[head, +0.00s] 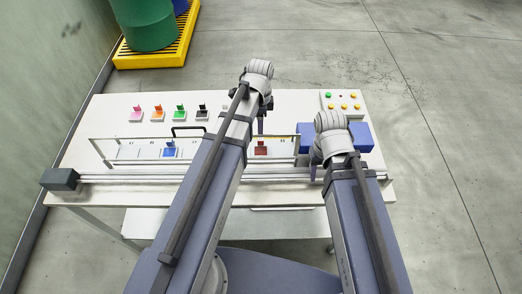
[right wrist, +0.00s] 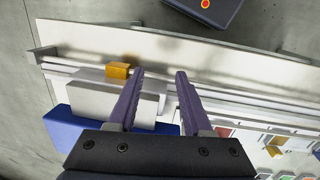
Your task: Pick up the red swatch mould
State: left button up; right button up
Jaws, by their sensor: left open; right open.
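The red swatch mould (head: 261,149) is a small dark red piece in the framed rack in the middle of the table, in the head view. My left gripper (head: 262,118) is open above and behind it, close to it in the picture; the arm hides part of the rack. My right gripper (head: 318,168) is open and empty, to the right of the red mould by the blue box. In the right wrist view its open fingers (right wrist: 160,73) have nothing between them.
A blue swatch mould (head: 169,150) sits in the rack. Pink (head: 136,115), orange (head: 158,112), green (head: 180,112) and black (head: 202,111) ones stand behind it. A black handle (head: 188,128), a button panel (head: 342,102), a blue box (head: 362,137) and a front rail (head: 130,180) are nearby.

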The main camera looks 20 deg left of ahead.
pick_arm(q)
jog(key=f+b, duration=0.8)
jog(key=shift+w, duration=0.2)
pick_arm(e)
notch_tip(320, 180, down, 8)
jog(key=shift+r, duration=0.1)
pick_arm(q)
jog(key=shift+r, duration=0.1)
jog(key=shift+c, duration=0.3)
grip_shut()
